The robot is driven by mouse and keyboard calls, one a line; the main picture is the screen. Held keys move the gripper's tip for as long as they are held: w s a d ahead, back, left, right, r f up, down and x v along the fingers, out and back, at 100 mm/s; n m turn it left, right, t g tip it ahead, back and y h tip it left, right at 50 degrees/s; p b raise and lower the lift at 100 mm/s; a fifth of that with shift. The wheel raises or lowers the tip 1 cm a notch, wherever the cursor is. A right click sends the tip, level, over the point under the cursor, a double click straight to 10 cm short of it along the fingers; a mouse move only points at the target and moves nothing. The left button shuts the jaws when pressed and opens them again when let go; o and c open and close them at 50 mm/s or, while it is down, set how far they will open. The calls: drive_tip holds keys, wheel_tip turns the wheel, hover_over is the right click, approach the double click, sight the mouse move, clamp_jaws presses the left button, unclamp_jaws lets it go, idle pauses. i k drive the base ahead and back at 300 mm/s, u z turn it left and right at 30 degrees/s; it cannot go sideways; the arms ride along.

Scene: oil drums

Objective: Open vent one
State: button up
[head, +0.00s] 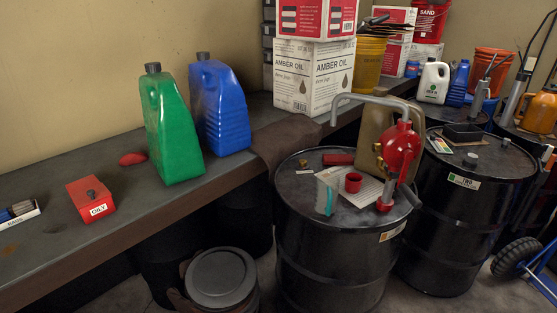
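A black oil drum (325,255) stands right of centre in the head view; the writing on its label (392,232) is too small to read. A small brass-coloured cap (303,163) sits near the far left of its lid, possibly its vent; I cannot tell whether it is open. A red hand pump (400,148) with a grey curved spout stands on this lid. A second black drum (452,225), labelled "TWO", stands behind it to the right, with a grey cap (471,159) on its lid. My gripper is not in view.
A red cup (353,182), a red item (338,159), a paper sheet and an olive can (373,130) crowd the lid. A lidded bin (219,277) stands below.

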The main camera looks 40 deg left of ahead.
sight(303, 162)
drive_tip(key=u, duration=1.25)
drive_tip(key=i, duration=1)
drive_tip(key=u, duration=0.05)
